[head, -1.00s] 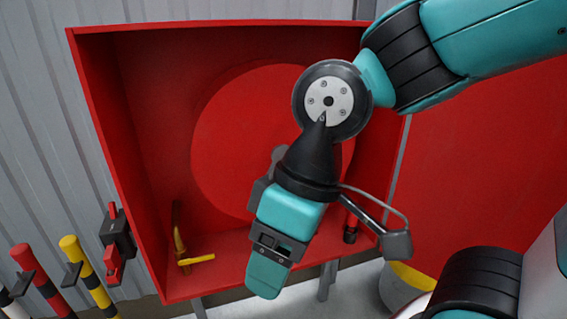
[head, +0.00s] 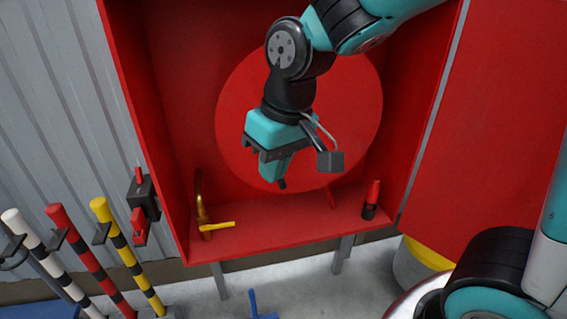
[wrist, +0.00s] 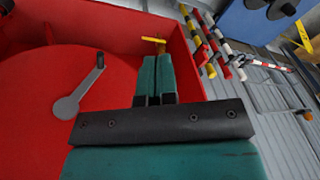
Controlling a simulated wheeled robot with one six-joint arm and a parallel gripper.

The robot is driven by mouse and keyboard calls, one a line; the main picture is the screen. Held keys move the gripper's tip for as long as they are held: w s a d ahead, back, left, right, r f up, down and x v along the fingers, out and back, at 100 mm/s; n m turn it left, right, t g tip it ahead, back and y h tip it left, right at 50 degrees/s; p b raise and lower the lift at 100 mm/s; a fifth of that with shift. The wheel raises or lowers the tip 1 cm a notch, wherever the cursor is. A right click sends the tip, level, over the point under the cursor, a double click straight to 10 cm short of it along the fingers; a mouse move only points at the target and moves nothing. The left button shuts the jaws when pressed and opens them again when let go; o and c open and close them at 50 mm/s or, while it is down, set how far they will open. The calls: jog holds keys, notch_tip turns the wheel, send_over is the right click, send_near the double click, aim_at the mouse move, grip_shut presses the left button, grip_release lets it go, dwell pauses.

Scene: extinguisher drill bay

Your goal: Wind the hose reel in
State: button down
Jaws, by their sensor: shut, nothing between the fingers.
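The hose reel is a large round red disc (head: 350,125) inside an open red cabinet. In the wrist view the disc (wrist: 45,75) carries a grey crank arm (wrist: 78,95) with a dark upright knob (wrist: 100,62) at its end. My gripper (head: 270,174) hangs in front of the lower part of the disc in the head view and hides some of it. Its teal fingers (wrist: 156,62) are shut together with nothing between them. In the wrist view they are to the right of the crank knob, apart from it. The crank is mostly hidden behind my gripper in the head view.
A brass pipe with a yellow lever (head: 217,226) stands at the cabinet's lower left. A red and black nozzle (head: 371,200) stands at its lower right. Striped poles (head: 130,255) stand left of the cabinet. The red door (head: 500,130) is open to the right.

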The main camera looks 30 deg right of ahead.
jog(key=w+d+f+m+t+h, duration=0.1)
jog(key=w+d+f+m+h, duration=0.15)
jog(key=w, duration=0.75)
jog(key=w+d+f+m+h, duration=0.2)
jog(key=w+d+f+m, duration=0.15)
jog(key=w, duration=0.55)
jog(key=s+d+p+x, duration=0.1)
jog(key=p+x, duration=0.1)
jog(key=x, duration=1.1)
jog(key=shift+d, duration=0.45)
jog(key=shift+w+f, duration=0.1)
jog(key=shift+f, duration=0.05)
